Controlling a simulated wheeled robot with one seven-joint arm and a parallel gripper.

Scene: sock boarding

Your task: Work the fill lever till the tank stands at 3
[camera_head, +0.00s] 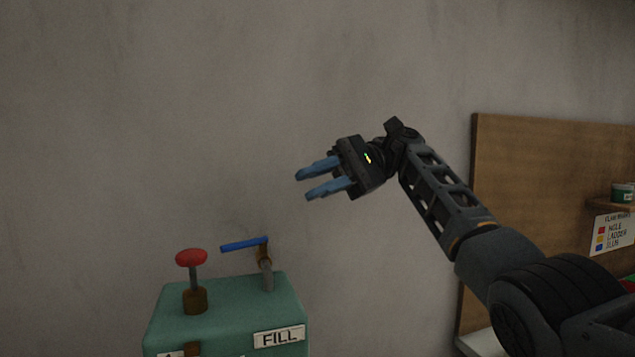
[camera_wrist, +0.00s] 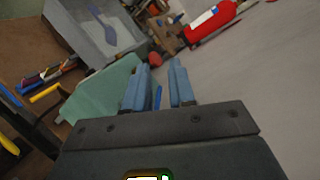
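A green box (camera_head: 225,311) with a white FILL label (camera_head: 279,337) stands at the lower left of the head view. On its top right is a lever with a blue handle (camera_head: 243,244) pointing left from a brown joint on a grey post. A red mushroom knob (camera_head: 191,257) on a stem stands to its left. My gripper (camera_head: 303,186) is open and empty, above and right of the blue handle, apart from it. In the wrist view the green box (camera_wrist: 103,97) lies beyond my fingers, and the red knob (camera_wrist: 155,59) shows near the fingertips. No tank level reading is visible.
A wooden board (camera_head: 545,165) with a small shelf and a colour card (camera_head: 612,235) is at the right. The wrist view shows a grey bin (camera_wrist: 72,35), a red fire extinguisher (camera_wrist: 211,19) and several tools at the left. The air around my gripper is clear.

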